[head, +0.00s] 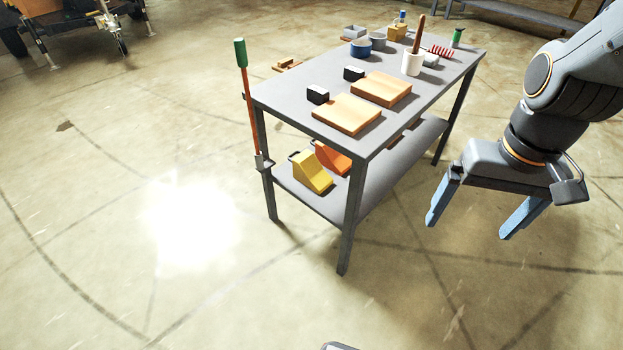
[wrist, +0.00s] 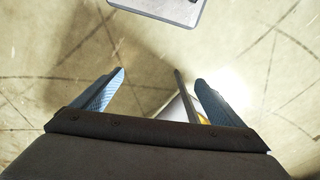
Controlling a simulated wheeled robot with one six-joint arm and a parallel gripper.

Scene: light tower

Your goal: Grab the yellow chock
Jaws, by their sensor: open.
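The yellow chock (head: 312,172) is a wedge-shaped block with a dark handle at its upper left. In the head view it stands on the lower shelf of the grey table (head: 262,92), near the left end. An orange chock (head: 333,157) stands just behind and to its right. My gripper (head: 468,224) is open and empty. It hangs over bare floor to the right of the table, well apart from the chock. The wrist view shows its two blue fingers (wrist: 160,92) spread over the floor.
The tabletop carries two wooden boards (head: 346,114), black blocks (head: 318,95), bowls and a white cup (head: 412,64). A long-handled tool with a green grip (head: 243,85) stands against the table's left corner. The table legs (head: 353,222) flank the shelf. The floor in front is clear.

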